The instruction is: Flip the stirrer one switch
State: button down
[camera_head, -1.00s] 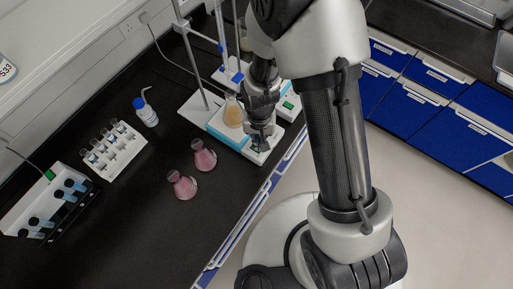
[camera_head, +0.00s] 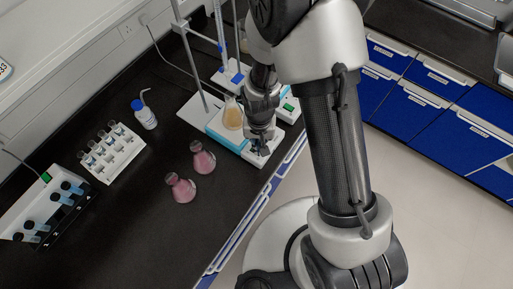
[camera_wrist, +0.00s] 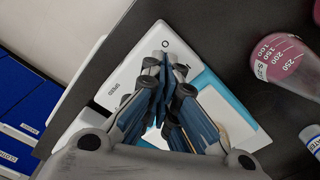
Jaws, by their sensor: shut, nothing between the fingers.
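The nearer stirrer (camera_head: 224,129) is a white and blue unit near the bench's front edge, with a flask of amber liquid (camera_head: 233,114) on it. My gripper (camera_head: 262,150) is low over its front control end. In the wrist view my gripper (camera_wrist: 162,115) is shut and empty, its fingers over the stirrer's white panel (camera_wrist: 130,72). Dark knobs or finger joints show beside the fingers, and I cannot tell which. An "O" mark and the word "SPEED" show on the panel. The switch itself is hidden or not clear behind the fingers. I cannot tell whether the fingertips touch the panel.
Two flasks of pink liquid (camera_head: 203,158) (camera_head: 181,187) stand left of the stirrer. A second stirrer with a green light (camera_head: 289,107) sits behind. A wash bottle (camera_head: 144,114), a tube rack (camera_head: 112,152) and another rack (camera_head: 52,212) stand further left. Dark bench between is clear.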

jog(key=shift+f+b, duration=0.9)
jog(key=shift+f, duration=0.2)
dwell(0.9)
jog(key=shift+r, duration=0.1)
jog(key=shift+r+p, duration=2.55)
jog(key=shift+r, duration=0.9)
jog(key=s+d+r+t+b, duration=0.1)
jog(key=d+r+b, duration=0.2)
jog(key=r, duration=0.5)
jog(key=s+d+r+t+b, duration=0.1)
jog(key=d+r+b, duration=0.15)
jog(key=r, duration=0.55)
jog(key=s+d+r+n+t+b, duration=0.1)
jog(key=s+d+r+b, duration=0.3)
jog(key=s, duration=0.7)
jog(key=shift+s+d+r+n+t, duration=0.3)
jog(key=shift+d+r+t, duration=0.4)
jog(key=shift+r+t, duration=0.15)
